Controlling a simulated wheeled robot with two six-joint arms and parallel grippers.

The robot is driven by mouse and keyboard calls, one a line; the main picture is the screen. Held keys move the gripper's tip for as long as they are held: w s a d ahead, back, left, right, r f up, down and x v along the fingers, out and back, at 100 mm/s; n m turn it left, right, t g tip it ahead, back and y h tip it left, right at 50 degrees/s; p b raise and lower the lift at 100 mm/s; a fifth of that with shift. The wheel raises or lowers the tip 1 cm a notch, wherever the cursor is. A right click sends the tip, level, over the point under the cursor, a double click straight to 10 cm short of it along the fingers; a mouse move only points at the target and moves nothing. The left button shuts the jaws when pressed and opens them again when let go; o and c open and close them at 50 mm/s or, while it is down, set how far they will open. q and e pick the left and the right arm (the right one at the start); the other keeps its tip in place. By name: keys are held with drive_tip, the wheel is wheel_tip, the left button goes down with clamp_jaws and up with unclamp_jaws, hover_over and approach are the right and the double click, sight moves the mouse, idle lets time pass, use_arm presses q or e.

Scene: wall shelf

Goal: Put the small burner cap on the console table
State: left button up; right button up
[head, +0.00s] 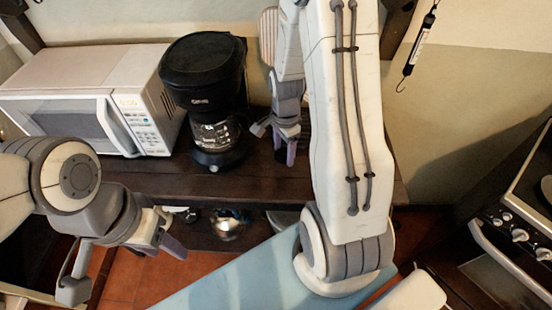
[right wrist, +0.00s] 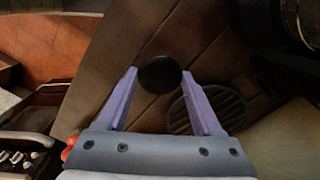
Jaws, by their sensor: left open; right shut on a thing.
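The small burner cap (right wrist: 160,72) is a black disc between the purple fingertips of my right gripper (right wrist: 165,80) in the right wrist view. The gripper is shut on it. In the head view my right gripper (head: 287,152) is over the right part of the dark wooden console table (head: 255,186), right of the coffee maker; the cap is hard to make out there. I cannot tell whether the cap touches the tabletop. My left gripper (head: 122,266) is open and empty, low at the left in front of the table.
A white microwave (head: 90,95) and a black coffee maker (head: 205,85) stand on the table. A round slatted piece (right wrist: 215,108) lies near the cap. Pots (head: 226,226) sit below the tabletop. A stove (head: 515,230) is at right. My right arm hides part of the table.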

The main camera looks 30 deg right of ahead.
sight(277, 157)
drive_tip(key=shift+w+a+f, duration=0.45)
drive_tip(key=shift+a+f, duration=0.05)
drive_tip(key=shift+a, duration=0.25)
drive_tip(key=shift+f+p, duration=0.35)
drive_tip(key=shift+f, duration=1.7)
drive_tip(key=shift+f, duration=0.2)
drive_tip(key=o, duration=1.4)
drive_tip(key=shift+c, duration=0.2)
drive_tip(key=shift+r, duration=0.1)
